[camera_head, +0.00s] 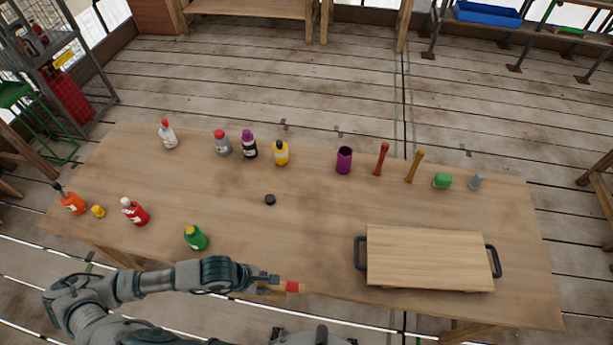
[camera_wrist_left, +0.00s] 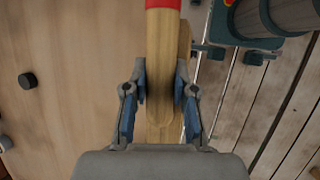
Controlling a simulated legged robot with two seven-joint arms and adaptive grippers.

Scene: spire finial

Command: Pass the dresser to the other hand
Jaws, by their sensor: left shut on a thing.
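The dresser, a pale wooden tool with a red band, shows in the camera_head view (camera_head: 291,287) at the table's front edge. In the left wrist view the dresser (camera_wrist_left: 161,60) runs up between the fingers, its red part at the top edge. My left gripper (camera_wrist_left: 160,105) is shut on its wooden part, one finger on each side. In the camera_head view my left gripper (camera_head: 272,283) reaches in from the left, and the red end points right. The jaws partly hide the dresser.
On the wooden table (camera_head: 310,220) a board with dark handles (camera_head: 425,258) lies front right. Several bottles and tools line the back. The middle is mostly clear.

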